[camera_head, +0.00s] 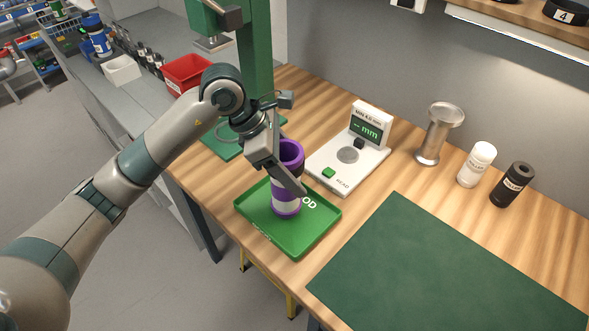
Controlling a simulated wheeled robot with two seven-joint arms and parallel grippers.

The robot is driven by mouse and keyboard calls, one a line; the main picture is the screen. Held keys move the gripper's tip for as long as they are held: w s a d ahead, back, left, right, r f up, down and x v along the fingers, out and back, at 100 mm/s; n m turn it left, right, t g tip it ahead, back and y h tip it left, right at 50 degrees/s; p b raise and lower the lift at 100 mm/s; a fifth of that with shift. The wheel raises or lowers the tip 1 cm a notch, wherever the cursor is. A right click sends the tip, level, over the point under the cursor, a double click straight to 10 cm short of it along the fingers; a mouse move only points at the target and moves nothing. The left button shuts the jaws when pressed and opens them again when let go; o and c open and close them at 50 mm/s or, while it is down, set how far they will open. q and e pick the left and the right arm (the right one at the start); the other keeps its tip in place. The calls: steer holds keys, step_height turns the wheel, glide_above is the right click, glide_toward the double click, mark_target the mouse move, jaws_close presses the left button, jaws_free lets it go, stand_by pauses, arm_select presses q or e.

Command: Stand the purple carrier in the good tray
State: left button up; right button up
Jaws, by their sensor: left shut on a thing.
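The purple carrier (287,199), a purple cylinder with a pale label band, is upright over the green good tray (263,236). Its lower end looks to be at the tray's floor, but I cannot tell if it touches. The tray's white lettering is partly covered by the carrier. My left gripper (287,178) is shut on the carrier near its upper part, with one finger across its front. My right gripper is not in view.
A white gauge (322,179) with a small display stands behind the tray. A metal spool-shaped piece (431,142), a white bottle (477,164) and a black bottle (511,184) stand at right. A dark green mat (450,270) lies clear. A green press frame (254,60) rises behind my arm.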

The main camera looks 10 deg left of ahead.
arm_select(q)
steer(key=shift+f, duration=0.7)
steer(key=o, duration=1.5)
steer(key=shift+a+r, duration=0.1)
steer(key=shift+r, duration=0.1)
steer(key=b+v, duration=0.3)
steer(key=v, duration=0.7)
steer(key=shift+a+r, duration=0.1)
steer(key=shift+s+a+r, duration=0.15)
steer(key=shift+a+r, duration=0.2)
steer(key=shift+r, duration=0.3)
